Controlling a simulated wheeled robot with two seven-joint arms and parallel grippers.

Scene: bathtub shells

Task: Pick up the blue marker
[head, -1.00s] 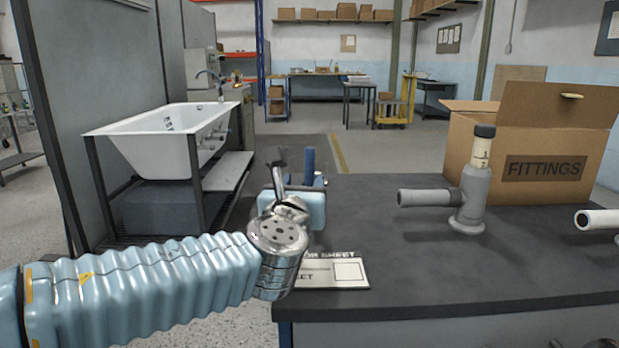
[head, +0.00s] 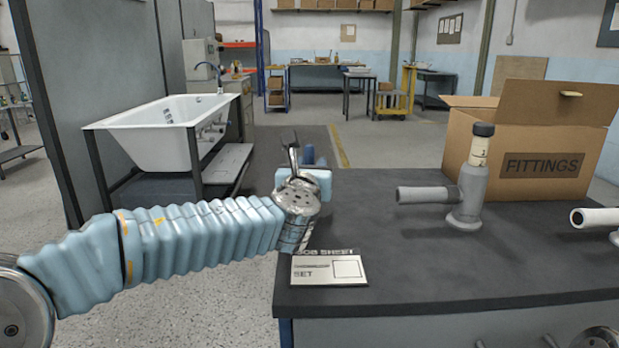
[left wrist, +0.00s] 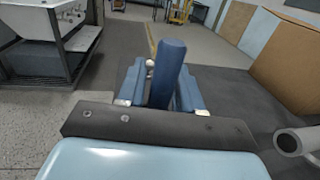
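The blue marker (left wrist: 168,75) stands upright between the two fingers of my left gripper (left wrist: 160,92) in the left wrist view. In the head view the marker (head: 308,153) shows only its upper part, near the far left corner of the workbench. My left gripper (head: 308,163) reaches over that corner, and its blue hand hides the marker's foot. The fingers look spread, one on each side of the marker, and I see no clear grip. Whether a finger touches it I cannot tell. My right gripper is not in view.
The dark workbench (head: 410,265) holds a job sheet (head: 330,269) near its left edge, a grey pipe fitting (head: 467,195) and a FITTINGS box (head: 540,145). A white pipe end (head: 595,217) is at the right. A framed bathtub (head: 165,130) stands left. The bench middle is clear.

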